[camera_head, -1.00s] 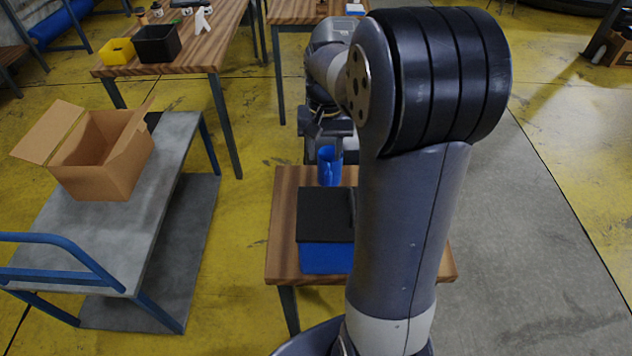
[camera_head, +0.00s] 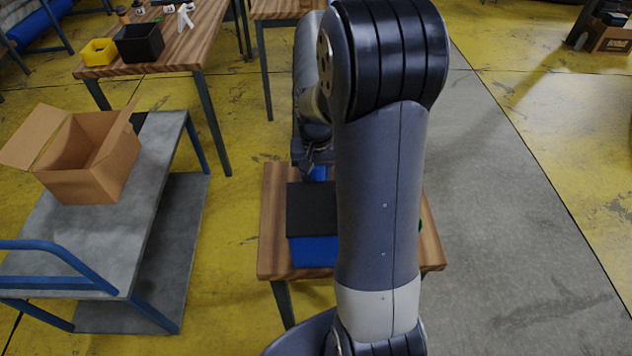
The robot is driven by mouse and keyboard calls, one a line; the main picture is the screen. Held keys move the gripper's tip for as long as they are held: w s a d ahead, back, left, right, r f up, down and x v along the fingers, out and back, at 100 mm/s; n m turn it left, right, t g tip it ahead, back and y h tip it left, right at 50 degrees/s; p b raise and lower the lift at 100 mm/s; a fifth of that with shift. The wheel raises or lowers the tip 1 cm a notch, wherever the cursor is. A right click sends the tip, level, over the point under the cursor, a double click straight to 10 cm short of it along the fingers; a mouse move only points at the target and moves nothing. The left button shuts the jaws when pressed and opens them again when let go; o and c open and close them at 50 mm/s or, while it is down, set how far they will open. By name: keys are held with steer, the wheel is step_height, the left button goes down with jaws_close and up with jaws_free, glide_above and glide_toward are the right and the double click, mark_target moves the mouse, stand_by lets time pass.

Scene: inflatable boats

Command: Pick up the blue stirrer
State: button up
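My gripper (camera_head: 314,168) is over the far part of a small wooden table (camera_head: 273,240), partly hidden behind my own arm. A small blue piece (camera_head: 318,174) shows right at the fingers. It may be the blue stirrer or a blue cup-like thing; too little shows to tell. I cannot tell whether the fingers are open or closed on it.
A blue box (camera_head: 312,252) with a black top (camera_head: 311,210) sits nearer on the small table. Left is a grey cart (camera_head: 150,180) with an open cardboard box (camera_head: 90,185). Beyond, a wooden table (camera_head: 190,50) carries yellow (camera_head: 98,52) and black bins (camera_head: 139,43).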

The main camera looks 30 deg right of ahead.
jaws_close()
steer(key=shift+r, duration=0.15)
